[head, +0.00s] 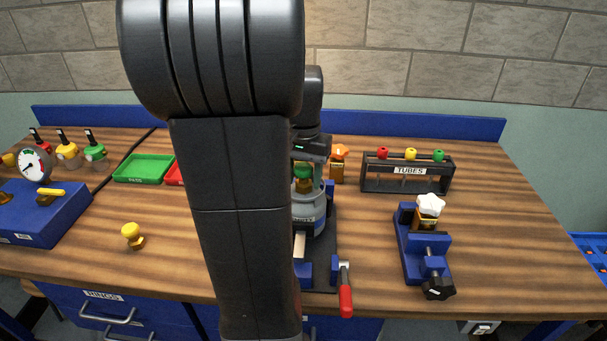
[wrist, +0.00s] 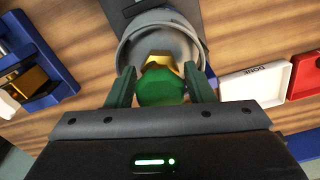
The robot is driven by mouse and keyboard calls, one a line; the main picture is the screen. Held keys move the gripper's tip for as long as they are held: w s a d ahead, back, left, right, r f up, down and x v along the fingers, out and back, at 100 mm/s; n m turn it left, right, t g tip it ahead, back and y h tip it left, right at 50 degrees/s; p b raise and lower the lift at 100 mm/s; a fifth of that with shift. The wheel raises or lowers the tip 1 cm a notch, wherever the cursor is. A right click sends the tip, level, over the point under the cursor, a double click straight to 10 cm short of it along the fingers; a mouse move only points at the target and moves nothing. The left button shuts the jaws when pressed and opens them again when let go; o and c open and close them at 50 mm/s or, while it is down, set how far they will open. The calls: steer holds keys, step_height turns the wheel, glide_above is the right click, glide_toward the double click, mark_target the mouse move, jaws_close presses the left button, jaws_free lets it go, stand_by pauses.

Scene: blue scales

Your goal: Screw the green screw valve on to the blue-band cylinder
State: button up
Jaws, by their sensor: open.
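The green screw valve (head: 303,171), a green knob with brass under it, stands at the top of the grey cylinder (head: 316,226), partly behind my arm. In the wrist view the green knob (wrist: 165,90) and brass part (wrist: 160,62) sit over the cylinder's round grey collar (wrist: 128,48). My gripper (wrist: 160,84) is open, with one finger on each side of the knob. I cannot tell whether the fingers touch it or how far the valve is seated. No blue band can be made out on the cylinder.
The cylinder stands in a dark clamp with a red-handled lever (head: 345,292). A blue vise (head: 411,247) holds a brass piece with a white knob (head: 430,205). A TUBES rack (head: 407,175) stands behind. A yellow valve (head: 132,235) and green tray (head: 144,169) are left.

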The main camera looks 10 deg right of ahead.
mark_target(303, 167)
steer(key=c, duration=0.8)
steer(key=m+p, duration=0.1)
steer(key=m, duration=0.1)
steer(key=shift+r+m, duration=0.1)
steer(key=shift+m, duration=0.2)
steer(key=shift+c, duration=0.2)
steer(key=shift+m+p, duration=0.4)
steer(key=shift+m, duration=1.7)
steer(key=o, duration=1.1)
steer(key=shift+o, duration=0.2)
step_height(303, 167, up, 14)
